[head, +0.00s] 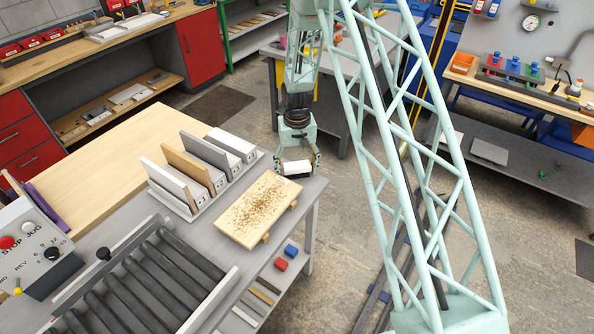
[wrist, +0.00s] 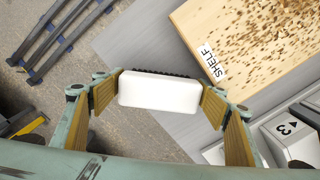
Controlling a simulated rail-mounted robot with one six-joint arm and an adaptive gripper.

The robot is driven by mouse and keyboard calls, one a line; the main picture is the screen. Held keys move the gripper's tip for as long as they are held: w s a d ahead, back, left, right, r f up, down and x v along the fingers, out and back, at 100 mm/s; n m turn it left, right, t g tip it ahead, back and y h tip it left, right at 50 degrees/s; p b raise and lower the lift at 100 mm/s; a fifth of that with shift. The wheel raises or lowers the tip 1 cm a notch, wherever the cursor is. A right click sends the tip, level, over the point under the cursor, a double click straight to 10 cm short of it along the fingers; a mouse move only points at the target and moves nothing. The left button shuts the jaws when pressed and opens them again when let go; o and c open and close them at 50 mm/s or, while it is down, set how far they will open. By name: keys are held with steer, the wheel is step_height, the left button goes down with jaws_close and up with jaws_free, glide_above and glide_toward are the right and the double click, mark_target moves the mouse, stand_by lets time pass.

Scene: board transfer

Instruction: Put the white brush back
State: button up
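The white brush (wrist: 160,91) is a white block with a dark bristle edge along its far side in the wrist view. In the head view the brush (head: 294,168) is at the far end of the grey bench, beyond the speckled board. My gripper (wrist: 161,98) is shut on the brush, with yellow-padded fingers at its two ends. In the head view my gripper (head: 297,163) points down at the bench's edge. The pale wooden board (head: 239,226), covered in brown specks, lies on the bench with a "SHELF" label (wrist: 212,62).
A rack (head: 205,203) with several upright boards and white blocks stands left of the speckled board. A roller conveyor (head: 140,285) and control box (head: 30,245) are nearer.

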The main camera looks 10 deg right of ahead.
mark_target(297, 165)
steer(key=shift+r, duration=0.2)
step_height(297, 165, up, 10)
steer(key=shift+b, duration=0.3)
steer(key=shift+r, duration=0.95)
steer(key=shift+r, duration=0.15)
stand_by(0.6)
